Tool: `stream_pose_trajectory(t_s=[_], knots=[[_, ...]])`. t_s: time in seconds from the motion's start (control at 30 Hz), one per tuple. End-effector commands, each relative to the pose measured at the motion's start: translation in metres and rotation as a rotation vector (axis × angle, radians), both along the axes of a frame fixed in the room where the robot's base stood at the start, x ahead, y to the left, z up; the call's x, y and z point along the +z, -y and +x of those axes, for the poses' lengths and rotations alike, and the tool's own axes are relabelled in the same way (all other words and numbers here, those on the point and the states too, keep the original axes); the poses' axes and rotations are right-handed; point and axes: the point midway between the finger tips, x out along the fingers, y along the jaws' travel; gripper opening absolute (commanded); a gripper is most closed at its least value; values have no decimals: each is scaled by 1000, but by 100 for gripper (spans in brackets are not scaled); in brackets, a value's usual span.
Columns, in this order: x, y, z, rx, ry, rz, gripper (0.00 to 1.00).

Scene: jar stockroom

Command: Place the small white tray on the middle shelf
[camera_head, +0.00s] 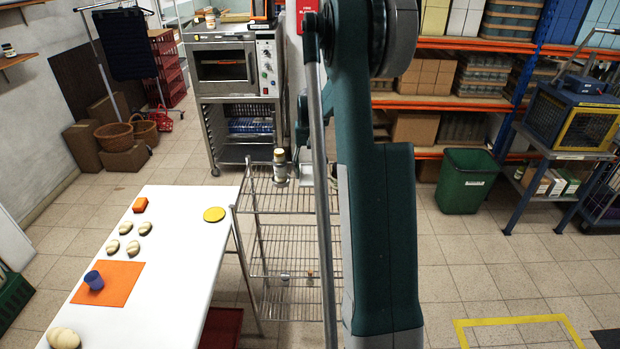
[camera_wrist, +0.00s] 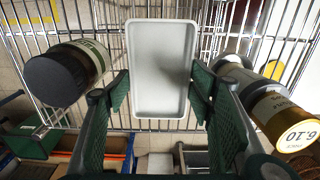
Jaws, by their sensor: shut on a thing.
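In the wrist view the small white tray (camera_wrist: 160,72) sits between the two green fingers of my gripper (camera_wrist: 160,92), which is shut on its sides. The tray looks empty, with its open face towards the camera. Wire shelving (camera_wrist: 115,40) lies behind it; I cannot tell whether the tray touches the wires. In the head view the wire rack (camera_head: 290,205) stands beyond the white table, with several levels.
In the wrist view a dark-lidded jar (camera_wrist: 68,74) is close left of the tray and a gold-lidded jar (camera_wrist: 280,112) close right. In the head view a jar (camera_head: 280,166) stands on the rack's top level. The white table (camera_head: 165,280) is left; a green bin (camera_head: 465,180) is right.

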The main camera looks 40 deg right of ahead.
Motion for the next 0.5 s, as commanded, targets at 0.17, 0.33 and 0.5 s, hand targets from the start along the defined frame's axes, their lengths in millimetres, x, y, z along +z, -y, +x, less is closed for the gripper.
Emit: stream_pose_trajectory(t_s=[0.17,0.33,0.5], knots=[[0,0,0,0,0,0,38],[-2,0,0,0,0,0,38],[-16,0,0,0,0,0,38]])
